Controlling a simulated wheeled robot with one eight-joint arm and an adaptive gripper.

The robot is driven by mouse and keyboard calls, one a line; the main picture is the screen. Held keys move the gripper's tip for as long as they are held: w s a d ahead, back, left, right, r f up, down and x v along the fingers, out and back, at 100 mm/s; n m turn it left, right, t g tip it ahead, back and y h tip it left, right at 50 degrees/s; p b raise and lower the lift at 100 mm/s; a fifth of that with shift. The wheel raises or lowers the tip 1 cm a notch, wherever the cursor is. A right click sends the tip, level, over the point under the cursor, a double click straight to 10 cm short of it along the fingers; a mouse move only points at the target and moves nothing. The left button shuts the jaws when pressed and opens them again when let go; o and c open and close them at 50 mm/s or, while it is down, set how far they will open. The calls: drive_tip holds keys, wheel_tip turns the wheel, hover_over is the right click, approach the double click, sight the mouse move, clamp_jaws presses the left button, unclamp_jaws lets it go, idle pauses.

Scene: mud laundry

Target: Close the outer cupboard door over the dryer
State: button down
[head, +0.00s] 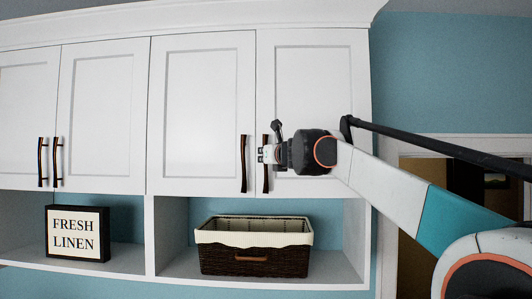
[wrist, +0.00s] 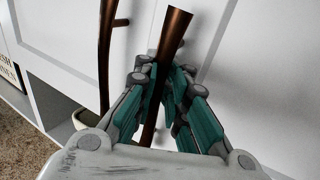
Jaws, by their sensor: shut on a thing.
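White wall cupboards run across the head view. The outer cupboard door (head: 312,85) is the rightmost one, and it looks flush or nearly flush with the door (head: 203,110) beside it. Its dark bronze handle (head: 266,178) stands near its lower left edge. My gripper (head: 264,154) is at this handle. In the wrist view the teal-padded fingers (wrist: 172,95) are shut around the outer door's handle (wrist: 173,35). The neighbouring door's handle (wrist: 105,50) is just left of them, apart from the fingers. The dryer is not in view.
Below the doors is an open shelf (head: 180,269) with a dark wicker basket (head: 255,258) and a "FRESH LINEN" sign (head: 77,234). Two more closed doors with handles (head: 49,160) are at left. A doorway frame (head: 388,230) and blue wall (head: 450,70) lie at right.

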drive_tip(key=shift+w+r+h, duration=0.1)
drive_tip(key=shift+w+h, duration=0.2)
drive_tip(key=shift+w, duration=0.05)
drive_tip(key=c, duration=1.6)
unclamp_jaws()
drive_tip(key=shift+c, duration=0.2)
drive_tip(key=shift+w, duration=0.1)
drive_tip(key=shift+d, duration=0.1)
drive_tip(key=v, duration=1.2)
